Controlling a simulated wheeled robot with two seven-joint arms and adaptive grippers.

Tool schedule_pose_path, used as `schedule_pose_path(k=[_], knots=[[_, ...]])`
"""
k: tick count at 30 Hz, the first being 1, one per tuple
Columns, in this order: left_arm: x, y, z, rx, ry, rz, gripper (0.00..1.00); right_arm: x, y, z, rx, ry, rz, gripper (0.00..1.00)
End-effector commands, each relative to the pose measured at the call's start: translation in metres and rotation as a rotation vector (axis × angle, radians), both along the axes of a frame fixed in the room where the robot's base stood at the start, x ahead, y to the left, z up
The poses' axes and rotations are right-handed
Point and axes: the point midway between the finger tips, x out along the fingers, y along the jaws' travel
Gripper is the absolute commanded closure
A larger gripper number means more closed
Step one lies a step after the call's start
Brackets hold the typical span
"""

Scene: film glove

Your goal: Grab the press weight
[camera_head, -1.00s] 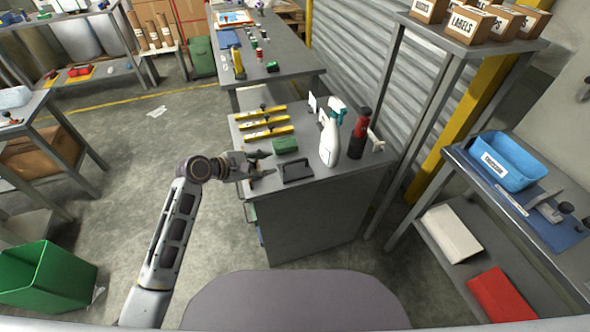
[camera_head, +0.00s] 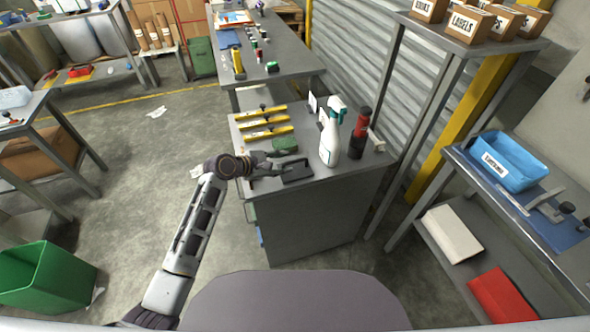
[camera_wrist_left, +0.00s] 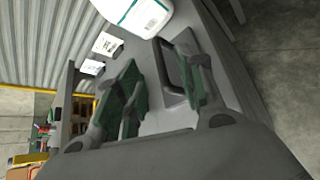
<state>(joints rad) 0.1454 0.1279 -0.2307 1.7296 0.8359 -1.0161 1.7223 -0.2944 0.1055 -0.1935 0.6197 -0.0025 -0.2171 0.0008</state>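A dark flat block with a raised handle, apparently the press weight (camera_head: 298,175), lies on the grey bench near its front edge. My left gripper (camera_head: 288,166) reaches in from the left, its fingertips at the block's left side and partly covering it. In the left wrist view the two fingers (camera_wrist_left: 165,88) are spread apart. The block's dark handle (camera_wrist_left: 170,65) shows beyond and between them, closer to the right finger. I cannot tell whether a finger touches it. My right gripper is in no view.
Yellow bars (camera_head: 265,122) lie behind. A blue bin (camera_head: 508,163) sits on the right-hand table.

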Motion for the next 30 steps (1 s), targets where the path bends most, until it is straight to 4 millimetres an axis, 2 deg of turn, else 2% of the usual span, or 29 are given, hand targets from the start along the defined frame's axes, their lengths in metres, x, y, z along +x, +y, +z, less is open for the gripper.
schedule_pose_path(k=[8,22,30], knots=[[0.003,-0.004,-0.003,-0.001,0.000,-0.001,0.61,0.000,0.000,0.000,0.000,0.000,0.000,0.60],[0.024,-0.029,-0.025,-0.001,0.001,0.001,0.61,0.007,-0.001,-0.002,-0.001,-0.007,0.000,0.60],[0.028,-0.034,-0.028,0.000,-0.001,0.001,0.61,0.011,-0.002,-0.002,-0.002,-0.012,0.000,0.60]])
